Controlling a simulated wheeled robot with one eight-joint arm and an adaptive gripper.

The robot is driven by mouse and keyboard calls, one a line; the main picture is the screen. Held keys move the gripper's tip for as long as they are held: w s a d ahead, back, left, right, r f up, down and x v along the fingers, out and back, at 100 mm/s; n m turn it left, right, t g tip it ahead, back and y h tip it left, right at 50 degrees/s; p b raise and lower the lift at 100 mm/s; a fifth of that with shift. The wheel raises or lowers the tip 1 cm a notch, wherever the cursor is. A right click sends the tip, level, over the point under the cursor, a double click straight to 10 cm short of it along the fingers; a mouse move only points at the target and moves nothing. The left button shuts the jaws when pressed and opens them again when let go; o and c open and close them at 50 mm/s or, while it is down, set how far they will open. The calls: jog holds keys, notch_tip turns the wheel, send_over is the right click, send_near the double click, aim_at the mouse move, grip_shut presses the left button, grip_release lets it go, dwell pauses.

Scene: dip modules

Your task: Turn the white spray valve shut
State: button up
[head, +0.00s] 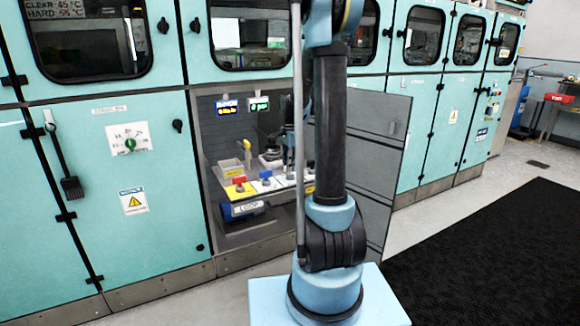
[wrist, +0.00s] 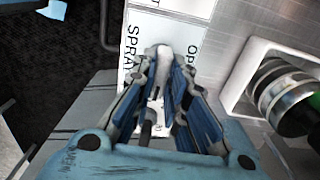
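The white spray valve (wrist: 163,54) shows in the wrist view as a pale rounded handle between my fingertips, over a white label reading "SPRAY" with part of "OPEN". My gripper (wrist: 164,66) has one blue-padded finger on each side of the handle, close together, and looks shut on it. The fingers hide most of the valve and its base. In the head view my gripper (head: 288,157) is small and dark inside the open cabinet bay, above the right end of the valve row. The white valve is too small and covered to make out there.
An open grey door (head: 375,150) is to the right. In the wrist view, a metal cylinder with a green part (wrist: 288,92) sits in a recess close right.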

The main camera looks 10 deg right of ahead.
jog(key=o, duration=0.4)
notch_tip(320, 180, up, 12)
jog(key=shift+f, duration=0.1)
dwell(0.6)
jog(key=s+f+n+t, duration=0.15)
jog(key=s+n, duration=0.65)
jog(key=s, duration=1.2)
jog(key=s+f+n, duration=0.2)
jog(key=s+f, duration=0.1)
jog(key=s, duration=0.2)
jog(key=s+f+n, duration=0.2)
jog(key=s+f, duration=0.2)
jog(key=s, duration=0.1)
jog(key=s+f+n, duration=0.2)
jog(key=s+f, duration=0.2)
jog(key=s, duration=0.1)
jog(key=shift+a+f+n+t, duration=0.1)
jog(key=shift+n+t, duration=0.25)
jog(key=shift+n, duration=0.05)
